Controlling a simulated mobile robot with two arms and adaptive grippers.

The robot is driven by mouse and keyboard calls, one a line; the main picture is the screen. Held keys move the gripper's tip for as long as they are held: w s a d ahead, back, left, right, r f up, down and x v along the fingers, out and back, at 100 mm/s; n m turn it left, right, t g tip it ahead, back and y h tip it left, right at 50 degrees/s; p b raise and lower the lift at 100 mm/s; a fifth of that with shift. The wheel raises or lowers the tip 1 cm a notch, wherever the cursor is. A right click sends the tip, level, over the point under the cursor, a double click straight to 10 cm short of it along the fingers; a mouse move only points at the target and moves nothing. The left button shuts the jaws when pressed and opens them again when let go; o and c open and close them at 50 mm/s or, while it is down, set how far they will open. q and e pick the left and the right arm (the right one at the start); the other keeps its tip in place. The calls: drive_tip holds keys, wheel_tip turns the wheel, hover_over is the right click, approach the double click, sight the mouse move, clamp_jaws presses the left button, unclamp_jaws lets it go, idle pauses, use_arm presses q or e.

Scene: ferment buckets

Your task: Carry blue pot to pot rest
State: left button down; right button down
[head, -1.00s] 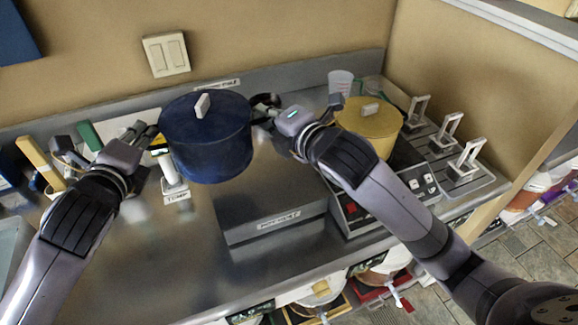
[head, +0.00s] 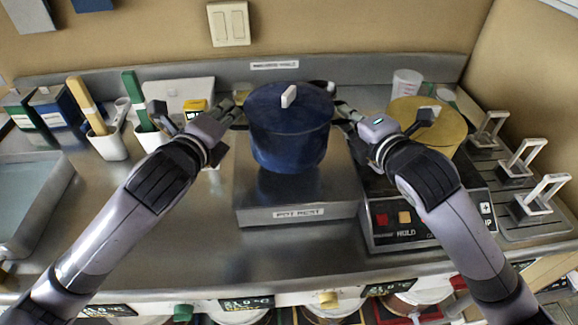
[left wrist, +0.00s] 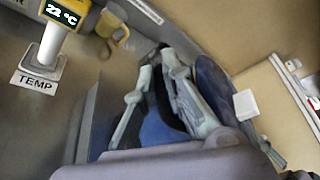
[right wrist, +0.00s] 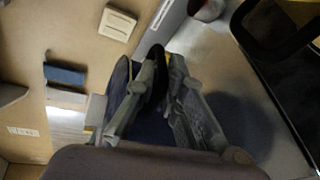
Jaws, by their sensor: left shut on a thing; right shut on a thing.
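The blue pot (head: 289,132), lidded with a pale knob, is upright between my two grippers in the head view. It is over the metal pot rest (head: 298,213), a raised block with a "POT REST" label on its front. I cannot tell whether the pot touches the block's top. My left gripper (head: 238,115) is shut on the pot's left handle. My right gripper (head: 340,112) is shut on its right handle. In the left wrist view the blue pot (left wrist: 160,128) shows behind the fingers, and in the right wrist view the fingers close around a dark handle (right wrist: 155,85).
A yellow pot (head: 428,122) stands on the hot plate (head: 400,222) to the right. A rack with several white handles (head: 528,160) is at the far right. Holders with paddles (head: 105,140) and a sink (head: 30,200) are at the left. The front left counter is clear.

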use_arm(q)
drive_tip(key=shift+d+r, duration=0.1)
use_arm(e)
drive_tip(key=shift+d, duration=0.1)
